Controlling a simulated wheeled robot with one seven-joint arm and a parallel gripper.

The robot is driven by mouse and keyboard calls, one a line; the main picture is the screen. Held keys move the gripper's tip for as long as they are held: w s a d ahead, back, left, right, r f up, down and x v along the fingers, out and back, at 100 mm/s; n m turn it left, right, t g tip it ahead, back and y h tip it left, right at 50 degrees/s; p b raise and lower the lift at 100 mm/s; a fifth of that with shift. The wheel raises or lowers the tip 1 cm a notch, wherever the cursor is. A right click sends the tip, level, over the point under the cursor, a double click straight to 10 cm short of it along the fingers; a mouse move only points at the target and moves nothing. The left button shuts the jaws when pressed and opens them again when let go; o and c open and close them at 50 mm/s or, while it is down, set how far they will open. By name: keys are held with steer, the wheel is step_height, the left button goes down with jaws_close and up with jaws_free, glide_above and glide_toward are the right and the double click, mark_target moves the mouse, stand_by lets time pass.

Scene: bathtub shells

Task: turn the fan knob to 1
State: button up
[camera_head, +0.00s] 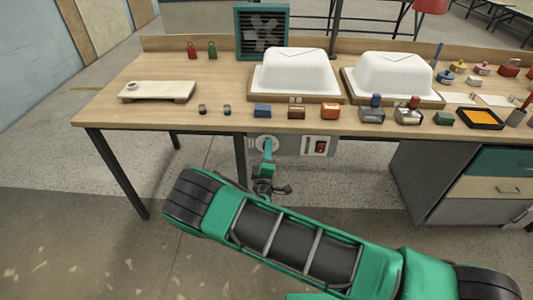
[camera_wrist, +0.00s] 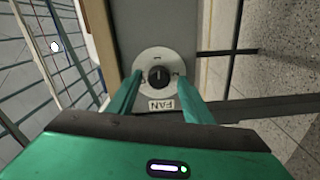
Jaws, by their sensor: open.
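The fan knob (camera_wrist: 157,76) is a small black knob on a round white dial plate, with a "FAN" label (camera_wrist: 161,104) beside it in the wrist view. Its fine markings are too small to read. In the head view the white dial (camera_head: 266,142) shows on the grey panel under the table's front edge, partly covered by my gripper (camera_head: 268,150). In the wrist view my gripper (camera_wrist: 157,88) is open, with a green finger on each side of the knob. I cannot tell whether either finger touches it. The fan (camera_head: 262,32) stands at the table's back.
A red switch (camera_head: 320,146) sits on the panel right of the dial. Above, the wooden table (camera_head: 200,65) holds two white shells (camera_head: 297,70) (camera_head: 393,75) and several small blocks along its front. A drawer cabinet (camera_head: 430,185) stands at the right. The floor below the table's left part is clear.

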steer(key=s, duration=1)
steer(key=shift+s+a, duration=0.15)
steer(key=shift+s, duration=0.05)
